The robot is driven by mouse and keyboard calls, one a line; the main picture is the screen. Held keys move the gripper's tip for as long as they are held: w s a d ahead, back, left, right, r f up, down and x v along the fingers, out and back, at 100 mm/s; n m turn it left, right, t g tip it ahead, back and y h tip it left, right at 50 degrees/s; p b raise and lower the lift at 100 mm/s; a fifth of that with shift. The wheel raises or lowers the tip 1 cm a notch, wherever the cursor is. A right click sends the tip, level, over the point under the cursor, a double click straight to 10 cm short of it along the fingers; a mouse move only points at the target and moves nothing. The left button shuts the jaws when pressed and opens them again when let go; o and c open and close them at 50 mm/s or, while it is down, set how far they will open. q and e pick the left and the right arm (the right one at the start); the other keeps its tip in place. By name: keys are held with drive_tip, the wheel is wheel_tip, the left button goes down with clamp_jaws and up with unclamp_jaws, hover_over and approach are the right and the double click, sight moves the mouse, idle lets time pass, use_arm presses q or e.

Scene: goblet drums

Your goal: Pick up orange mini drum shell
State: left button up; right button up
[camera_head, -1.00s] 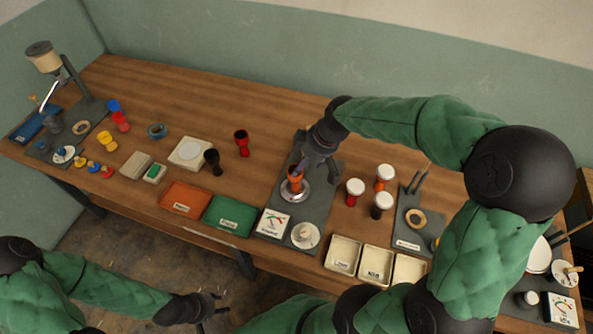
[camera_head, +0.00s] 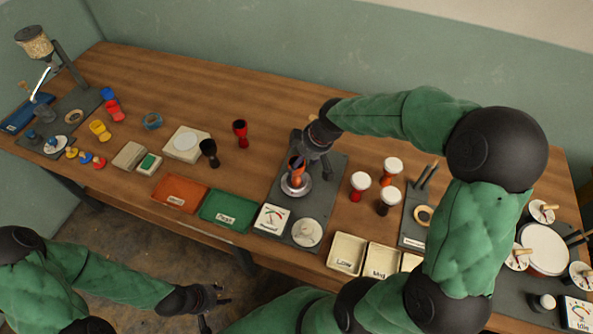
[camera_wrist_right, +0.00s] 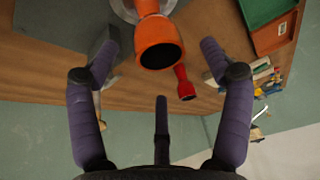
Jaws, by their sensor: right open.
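The orange mini drum shell (camera_head: 297,178) stands on a round silver dish (camera_head: 303,190) on a dark station board. My right gripper (camera_head: 310,164) is at the shell and hides part of it. In the right wrist view, the right gripper (camera_wrist_right: 158,52) is open.
A red shell (camera_head: 240,134) and a black shell (camera_head: 209,153) stand left of the station. Several white-topped drums (camera_head: 361,181) stand to its right. A gauge box (camera_head: 272,218), a green tray (camera_head: 229,212) and an orange tray (camera_head: 180,194) are in front. Bare wood lies behind.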

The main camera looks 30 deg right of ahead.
sight(296, 172)
drive_tip(key=x, duration=0.2)
drive_tip(key=b+x, duration=0.1)
drive_tip(key=x, duration=0.1)
drive_tip(key=shift+s+f, duration=0.1)
drive_tip(key=shift+s, duration=0.15)
drive_tip(key=shift+w+f, duration=0.25)
drive_tip(key=shift+f, duration=0.1)
drive_tip(key=shift+r, duration=0.1)
drive_tip(key=shift+c, duration=0.3)
drive_tip(key=c, duration=1.3)
drive_tip(key=shift+o, duration=0.2)
drive_tip(key=shift+s, duration=0.1)
